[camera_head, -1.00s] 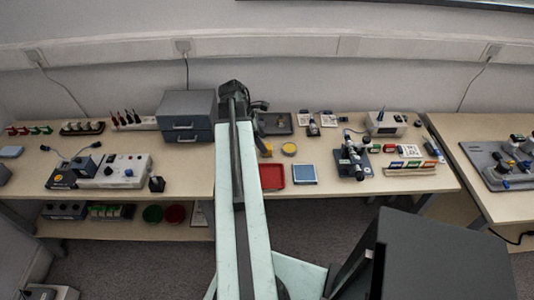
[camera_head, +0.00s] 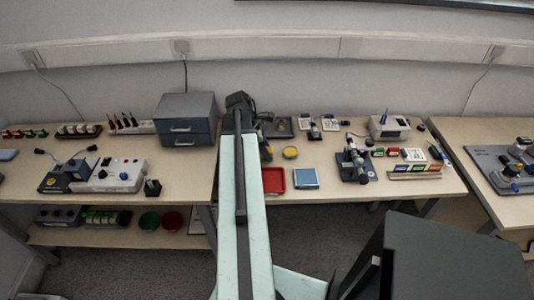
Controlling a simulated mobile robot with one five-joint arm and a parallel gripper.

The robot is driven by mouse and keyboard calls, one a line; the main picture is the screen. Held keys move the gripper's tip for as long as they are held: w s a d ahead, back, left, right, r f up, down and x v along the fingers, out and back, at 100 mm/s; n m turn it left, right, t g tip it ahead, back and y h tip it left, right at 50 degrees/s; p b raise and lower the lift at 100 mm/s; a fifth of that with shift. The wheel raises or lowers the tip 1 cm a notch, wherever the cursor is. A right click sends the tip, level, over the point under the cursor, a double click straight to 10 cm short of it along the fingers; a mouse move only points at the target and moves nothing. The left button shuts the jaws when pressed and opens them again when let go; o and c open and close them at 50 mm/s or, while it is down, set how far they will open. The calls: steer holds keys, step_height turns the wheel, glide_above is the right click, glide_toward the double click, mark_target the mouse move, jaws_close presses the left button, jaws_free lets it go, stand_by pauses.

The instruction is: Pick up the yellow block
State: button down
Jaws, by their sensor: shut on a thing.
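The yellow block (camera_head: 267,152) is a small yellow patch just right of my arm, left of a round yellow dish (camera_head: 290,152) and behind the red tray (camera_head: 274,180). My arm reaches over the middle bench, and its forearm hides part of the area around the block. My gripper (camera_head: 265,146) is small and dark beside the forearm and mostly hidden. It is shut on the yellow block, low over the bench top; I cannot tell whether the block touches the bench.
A blue square tray (camera_head: 305,178) sits right of the red tray. A grey drawer unit (camera_head: 186,119) stands left of my arm. A microscope-like device (camera_head: 354,162) and a card rack (camera_head: 414,171) stand to the right. A second bench (camera_head: 487,140) is at far right.

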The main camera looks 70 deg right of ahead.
step_height(320, 180, up, 10)
steer(key=p, duration=1)
steer(key=shift+r, duration=0.15)
